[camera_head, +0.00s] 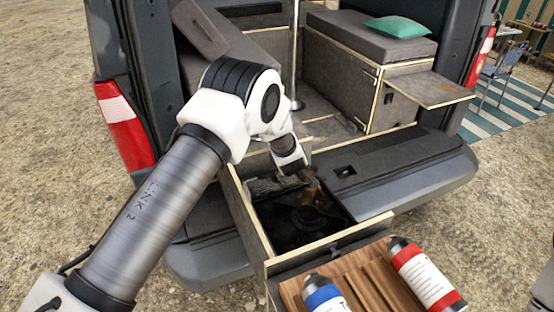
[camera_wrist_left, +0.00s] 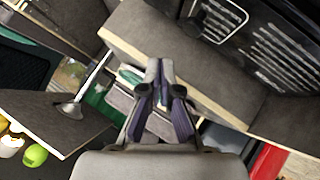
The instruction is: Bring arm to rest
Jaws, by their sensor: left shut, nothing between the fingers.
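My left arm comes in from the left in the head view and bends over the van's rear. Its wrist points down toward an open drawer (camera_head: 251,222), and the fingers are hard to make out against the drawer's dark inside. In the left wrist view my left gripper (camera_wrist_left: 158,70) has its fingers together, with nothing held between them. Behind the fingers are grey panels with pale wooden edges. My right gripper is in neither view.
A wooden slatted board (camera_head: 352,281) holds a red-labelled canister (camera_head: 426,273) and a blue-labelled one (camera_head: 324,295). A grey bench (camera_head: 340,85) carries a green cushion (camera_head: 397,27). A fold-out shelf (camera_head: 430,91) juts right. A green apple (camera_wrist_left: 35,155) shows in the wrist view.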

